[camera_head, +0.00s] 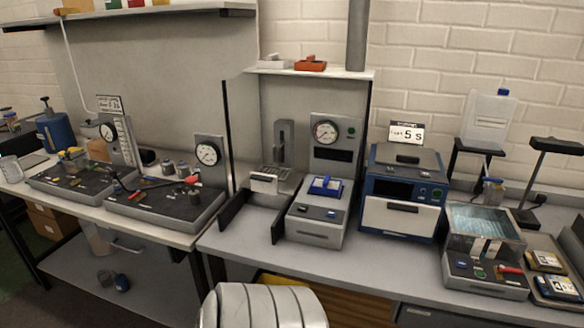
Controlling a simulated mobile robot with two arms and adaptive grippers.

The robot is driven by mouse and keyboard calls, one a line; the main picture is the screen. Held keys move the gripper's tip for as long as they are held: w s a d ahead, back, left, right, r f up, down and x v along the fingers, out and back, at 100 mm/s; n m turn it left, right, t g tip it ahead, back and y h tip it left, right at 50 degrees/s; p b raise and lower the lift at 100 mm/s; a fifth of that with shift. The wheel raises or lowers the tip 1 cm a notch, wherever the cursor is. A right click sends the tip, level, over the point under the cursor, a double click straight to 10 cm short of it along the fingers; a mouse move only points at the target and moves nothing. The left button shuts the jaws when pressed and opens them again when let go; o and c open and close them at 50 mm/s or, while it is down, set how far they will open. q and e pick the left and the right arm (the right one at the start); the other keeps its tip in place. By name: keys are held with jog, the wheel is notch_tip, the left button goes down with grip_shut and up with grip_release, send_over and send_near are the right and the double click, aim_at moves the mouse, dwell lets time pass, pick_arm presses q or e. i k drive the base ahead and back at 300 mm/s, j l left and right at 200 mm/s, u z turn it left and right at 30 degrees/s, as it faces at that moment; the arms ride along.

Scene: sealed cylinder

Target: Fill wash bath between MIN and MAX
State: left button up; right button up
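What looks like the wash bath (457,251) stands on the right part of the bench. It is a grey unit with an open-looking tank on top and a control panel with a green and a red control in front. Bluish, clear-looking liquid (484,219) shows in the tank. MIN and MAX marks are too small to make out, so I cannot tell the level. Behind it, a translucent white container (487,117) with a blue cap stands raised on a black stand (477,147). Neither of my grippers is in view.
A blue-and-white oven-like unit (401,220) and a grey unit with a blue top piece (318,229) stand left of the bath. Numbered yellow-and-black blocks (545,261) lie on a tray at its right. Gauges and tools fill the left bench. Bare bench (370,262) shows in front.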

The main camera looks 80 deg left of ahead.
aim_at(499, 180)
jog(key=z, duration=4.05)
jog(key=k+l+z, duration=0.2)
jog(key=k, duration=0.3)
jog(key=k+z, duration=0.25)
jog(key=k, duration=0.25)
jog(key=k+l+z, duration=0.2)
jog(key=k, duration=0.25)
jog(key=i+l, duration=0.25)
jog(key=i+l+u, duration=0.15)
jog(key=u, duration=1)
jog(key=j+u, duration=0.1)
jog(key=u, duration=3.9)
